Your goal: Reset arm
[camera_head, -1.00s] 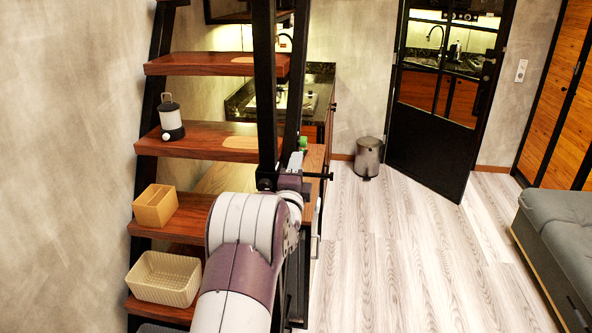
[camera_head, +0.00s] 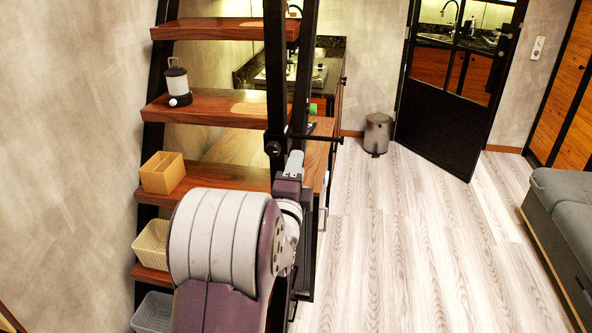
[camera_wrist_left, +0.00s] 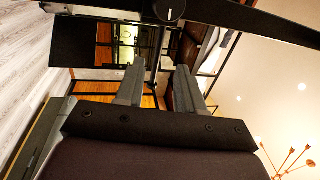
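My left arm comes up from the bottom of the head view and covers part of the lower stairs. My left gripper (camera_head: 291,165) is at the arm's far end, close to the black stair post (camera_head: 275,75), and its fingertips are hard to make out there. In the left wrist view, the two grey fingers of my left gripper (camera_wrist_left: 160,85) stand apart with nothing between them. A black bar (camera_wrist_left: 215,12) crosses above the fingers in that view. My right gripper is in neither view.
Wooden stair treads (camera_head: 222,107) hold a lantern (camera_head: 176,82), a tan organizer box (camera_head: 162,173), a cream basket (camera_head: 152,243) and a grey basket (camera_head: 153,312). A trash bin (camera_head: 378,134) stands by the black door (camera_head: 447,110). A grey sofa (camera_head: 565,215) is at right. The floor (camera_head: 410,250) between is clear.

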